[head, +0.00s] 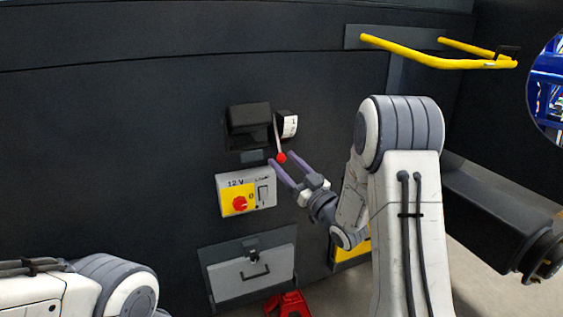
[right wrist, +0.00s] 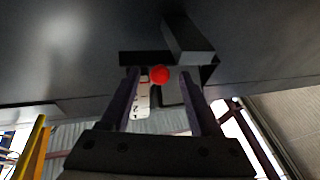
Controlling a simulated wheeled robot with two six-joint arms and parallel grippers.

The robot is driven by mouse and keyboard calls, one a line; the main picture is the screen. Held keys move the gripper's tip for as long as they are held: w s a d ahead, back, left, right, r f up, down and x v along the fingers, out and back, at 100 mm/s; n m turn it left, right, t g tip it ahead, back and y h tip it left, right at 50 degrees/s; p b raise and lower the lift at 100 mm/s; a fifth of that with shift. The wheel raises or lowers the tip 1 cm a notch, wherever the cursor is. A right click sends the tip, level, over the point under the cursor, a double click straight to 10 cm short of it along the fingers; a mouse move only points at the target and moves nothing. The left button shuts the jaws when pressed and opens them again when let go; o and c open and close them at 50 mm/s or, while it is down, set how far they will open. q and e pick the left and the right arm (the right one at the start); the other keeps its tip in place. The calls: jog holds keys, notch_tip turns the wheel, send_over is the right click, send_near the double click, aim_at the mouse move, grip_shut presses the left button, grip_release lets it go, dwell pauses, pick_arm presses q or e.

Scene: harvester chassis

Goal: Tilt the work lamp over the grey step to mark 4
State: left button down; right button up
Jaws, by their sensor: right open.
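The work lamp (head: 250,124) is a black box-shaped head on the dark wall. Beside it is a white dial (head: 289,126) that seems to show a 1. A thin pale lever with a red ball knob (head: 281,158) hangs down next to the dial. My right gripper (head: 282,160) is open, its fingertips close around the knob. In the right wrist view the red knob (right wrist: 160,75) lies between the two fingers, apart from both. The dial (right wrist: 142,100) shows there too, partly covered by the left finger. My left gripper is out of view.
A grey 12 V box (head: 247,192) with a red rotary switch is just below the lamp. A grey panel with a handle (head: 250,280) sits lower, with a red object (head: 288,304) beneath. A yellow rail (head: 430,58) juts out at upper right.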

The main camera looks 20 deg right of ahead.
jog(key=b+v, duration=0.3)
jog(key=v, duration=0.5)
jog(key=shift+s+f, duration=0.15)
jog(key=a+f+g+h, duration=0.4)
jog(key=a+f+g, duration=0.5)
jog(key=a, duration=0.6)
jog(key=s+a+f+n+g, duration=0.1)
jog(key=s+g, duration=0.3)
jog(key=s, duration=0.5)
jog(key=s+a+f+n+g+h, duration=0.1)
jog(key=s+a+g, duration=0.2)
jog(key=s, duration=0.7)
jog(key=s+a+f+g+h, duration=0.1)
jog(key=s+g, duration=0.3)
jog(key=s, duration=0.6)
jog(key=shift+s+a+f+n+g, duration=0.2)
jog(key=shift+a+f+n+g, duration=0.15)
jog(key=shift+a, duration=0.2)
